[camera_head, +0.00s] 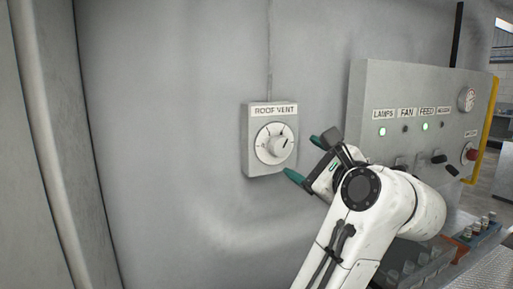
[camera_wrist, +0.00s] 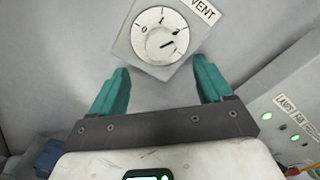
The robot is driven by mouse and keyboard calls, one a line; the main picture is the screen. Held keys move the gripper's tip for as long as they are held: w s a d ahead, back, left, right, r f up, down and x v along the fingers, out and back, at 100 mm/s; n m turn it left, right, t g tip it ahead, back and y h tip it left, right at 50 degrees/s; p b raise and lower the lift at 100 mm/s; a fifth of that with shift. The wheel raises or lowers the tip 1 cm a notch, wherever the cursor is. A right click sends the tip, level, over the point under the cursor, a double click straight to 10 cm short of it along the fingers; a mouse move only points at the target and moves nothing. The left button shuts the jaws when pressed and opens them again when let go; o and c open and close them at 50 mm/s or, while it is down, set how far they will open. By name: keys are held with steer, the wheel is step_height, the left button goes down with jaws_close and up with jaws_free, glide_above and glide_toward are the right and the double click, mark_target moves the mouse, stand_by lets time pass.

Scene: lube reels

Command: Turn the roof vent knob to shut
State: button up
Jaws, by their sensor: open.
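The roof vent knob (camera_head: 277,146) is a round white knob on a dial in a small grey box (camera_head: 252,168) on the wall, under a ROOF VENT label (camera_head: 274,110). In the wrist view the knob (camera_wrist: 161,43) shows beyond the fingers, with the marks 0 and I on its dial and a dark pointer line. The line points to the right of the I mark in that tilted view. My gripper (camera_head: 305,157) has teal fingers, spread apart and empty, just right of and in front of the box. In the wrist view the gripper (camera_wrist: 164,88) is apart from the knob.
A grey control panel (camera_head: 365,90) with LAMPS, FAN and FEED labels, lit green lamps and switches juts out on the right, close to my arm. A red button (camera_head: 472,154) sits on its right side. The wall left of the vent box is clear.

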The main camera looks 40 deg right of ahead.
mark_target(283, 147)
steer(key=p+x, duration=0.1)
steer(key=x, duration=0.9)
steer(key=shift+w+f+p, duration=0.1)
steer(key=shift+w+p, duration=0.05)
steer(key=shift+p, duration=0.15)
steer(key=shift+c, duration=0.4)
steer(key=c, duration=0.9)
steer(key=shift+c, duration=0.2)
